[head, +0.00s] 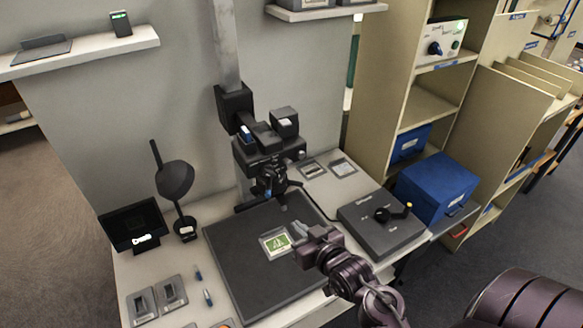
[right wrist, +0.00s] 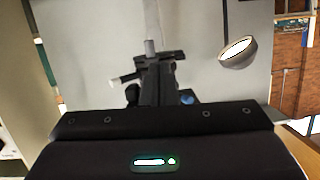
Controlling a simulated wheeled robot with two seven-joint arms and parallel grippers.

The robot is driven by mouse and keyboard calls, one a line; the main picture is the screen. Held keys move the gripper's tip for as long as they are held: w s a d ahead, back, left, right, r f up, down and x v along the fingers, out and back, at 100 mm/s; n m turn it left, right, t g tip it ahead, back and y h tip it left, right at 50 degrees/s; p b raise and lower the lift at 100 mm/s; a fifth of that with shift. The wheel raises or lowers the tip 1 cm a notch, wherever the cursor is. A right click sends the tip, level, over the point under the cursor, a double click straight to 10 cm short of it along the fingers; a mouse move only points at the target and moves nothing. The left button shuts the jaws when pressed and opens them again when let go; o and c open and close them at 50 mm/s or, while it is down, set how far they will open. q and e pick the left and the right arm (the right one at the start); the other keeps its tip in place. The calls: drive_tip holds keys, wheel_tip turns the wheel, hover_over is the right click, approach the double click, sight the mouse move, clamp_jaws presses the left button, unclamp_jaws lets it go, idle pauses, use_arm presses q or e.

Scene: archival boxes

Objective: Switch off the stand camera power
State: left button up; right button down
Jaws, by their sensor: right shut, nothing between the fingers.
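The stand camera (head: 262,150) is a black unit on a grey column above a dark baseboard (head: 235,268). It seems to show near the middle of the right wrist view. A dark grey control box (head: 372,238) lies on the table to the right, with a black lever (head: 394,214) ending in a yellow tip that points right. Its labels are too small to read. My right gripper (head: 298,236) is shut and empty over the baseboard's right side, left of the control box and apart from it. My left gripper is not in view.
A green-and-white card (head: 276,243) lies on the baseboard. A lamp (head: 175,180) and small black screen (head: 133,226) stand at left. A blue box (head: 436,186) stands behind the control box. A shelf unit holds a panel (head: 441,42) with a knob and green light.

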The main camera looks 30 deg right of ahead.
sight(287, 161)
wheel_tip(287, 161, up, 14)
drive_tip(key=s+d+t, duration=0.1)
drive_tip(key=d+t, duration=0.1)
drive_tip(key=t, duration=0.1)
drive_tip(key=shift+s+d+r+h+p, duration=0.2)
drive_tip(key=shift+s+d+h+p, duration=0.05)
drive_tip(key=shift+d+h+p, duration=0.1)
drive_tip(key=shift+w, duration=0.1)
drive_tip(key=w+p, duration=0.3)
drive_tip(key=w, duration=0.5)
drive_tip(key=shift+w, duration=0.25)
drive_tip(key=shift+w+f, duration=0.1)
drive_tip(key=shift+w, duration=0.55)
